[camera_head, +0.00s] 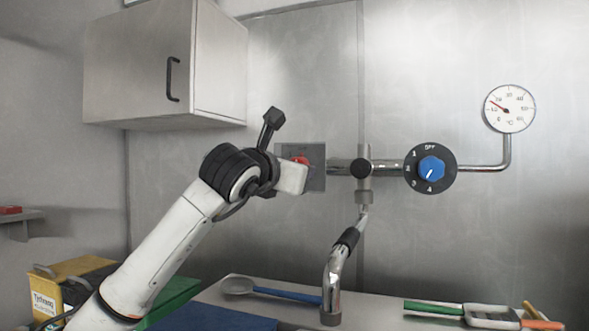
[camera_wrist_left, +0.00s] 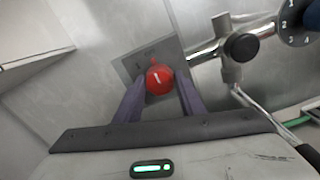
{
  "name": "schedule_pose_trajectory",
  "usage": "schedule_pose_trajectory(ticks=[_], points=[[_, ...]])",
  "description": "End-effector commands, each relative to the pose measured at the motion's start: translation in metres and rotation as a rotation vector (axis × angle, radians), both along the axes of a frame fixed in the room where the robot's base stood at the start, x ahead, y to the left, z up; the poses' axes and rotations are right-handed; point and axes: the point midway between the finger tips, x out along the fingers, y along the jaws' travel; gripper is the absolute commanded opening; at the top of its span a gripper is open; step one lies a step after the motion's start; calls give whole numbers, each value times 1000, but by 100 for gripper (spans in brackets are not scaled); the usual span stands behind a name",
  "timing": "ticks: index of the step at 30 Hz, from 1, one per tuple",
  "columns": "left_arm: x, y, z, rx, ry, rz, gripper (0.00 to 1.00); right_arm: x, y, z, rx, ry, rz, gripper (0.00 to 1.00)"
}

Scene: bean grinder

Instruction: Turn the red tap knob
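The red tap knob (camera_wrist_left: 159,79) is round with a white mark, on a grey square wall plate (camera_wrist_left: 135,66). In the head view, only a little of the red knob (camera_head: 301,160) shows behind my gripper and the plate (camera_head: 317,170) is partly hidden. My left gripper (camera_wrist_left: 160,84) faces the wall, with one dark finger on each side of the knob. The fingers sit close against its sides with hardly any gap, and look shut on it. My right gripper is in neither view.
A chrome pipe runs right from the plate to a black valve (camera_head: 361,168), a blue dial (camera_head: 431,167) and a round gauge (camera_head: 509,108). A spout (camera_head: 335,285) hangs below. A wall cabinet (camera_head: 150,65) is upper left. Blue-handled (camera_head: 288,297) and green-handled (camera_head: 433,307) tools lie on the counter.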

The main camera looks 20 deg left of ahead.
Motion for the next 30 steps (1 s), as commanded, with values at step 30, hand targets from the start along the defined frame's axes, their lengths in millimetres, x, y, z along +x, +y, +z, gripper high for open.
schedule_pose_trajectory(ticks=[30], points=[[0,-1,-3,-583,19,-1,14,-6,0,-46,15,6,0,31]])
